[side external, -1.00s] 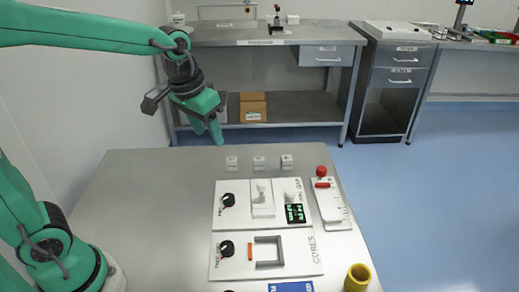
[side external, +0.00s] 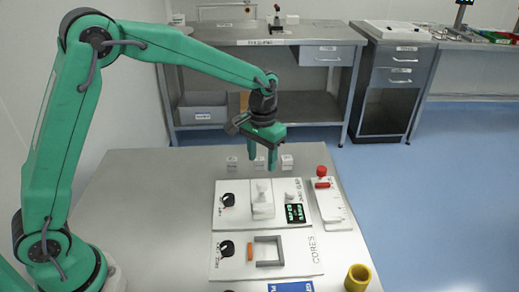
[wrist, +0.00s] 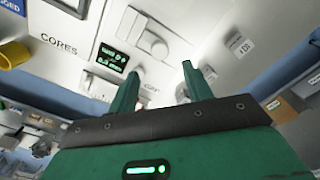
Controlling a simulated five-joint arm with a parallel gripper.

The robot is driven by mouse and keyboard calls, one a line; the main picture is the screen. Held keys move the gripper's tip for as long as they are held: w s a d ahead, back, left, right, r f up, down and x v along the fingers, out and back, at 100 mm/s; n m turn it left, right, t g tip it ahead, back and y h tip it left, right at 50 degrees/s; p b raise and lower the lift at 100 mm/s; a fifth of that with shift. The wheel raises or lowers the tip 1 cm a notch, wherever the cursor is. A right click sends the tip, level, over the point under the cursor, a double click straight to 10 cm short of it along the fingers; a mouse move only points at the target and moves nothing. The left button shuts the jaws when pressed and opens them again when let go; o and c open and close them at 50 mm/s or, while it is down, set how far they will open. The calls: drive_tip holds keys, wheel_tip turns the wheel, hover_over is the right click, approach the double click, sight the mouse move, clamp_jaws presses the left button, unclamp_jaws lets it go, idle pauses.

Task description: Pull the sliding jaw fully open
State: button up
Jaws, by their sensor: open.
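My gripper (side external: 262,164) is open and empty, pointing down above the back edge of the upper white panel (side external: 227,221). A white block with a round knob (side external: 262,188), which looks like the sliding jaw, stands on that panel. The fingers are behind and above it, apart from it. In the wrist view the knobbed block (wrist: 154,45) lies beyond and between the green fingertips (wrist: 161,72). A small display with green digits (side external: 295,213) sits right of the block; it also shows in the wrist view (wrist: 112,57). I cannot tell how far the jaw is open.
A black dial (side external: 228,200) is left of the block. A lower panel carries a grey frame (side external: 269,252) and an orange bar (side external: 250,252). A plate with a red knob (side external: 321,171) is on the right. Small white blocks (side external: 286,162) stand behind. The table's left side is clear.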

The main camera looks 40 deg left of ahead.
sight(262, 182)
drive_tip(key=shift+f, duration=0.1)
drive_tip(key=shift+f, duration=3.85)
clamp_jaws()
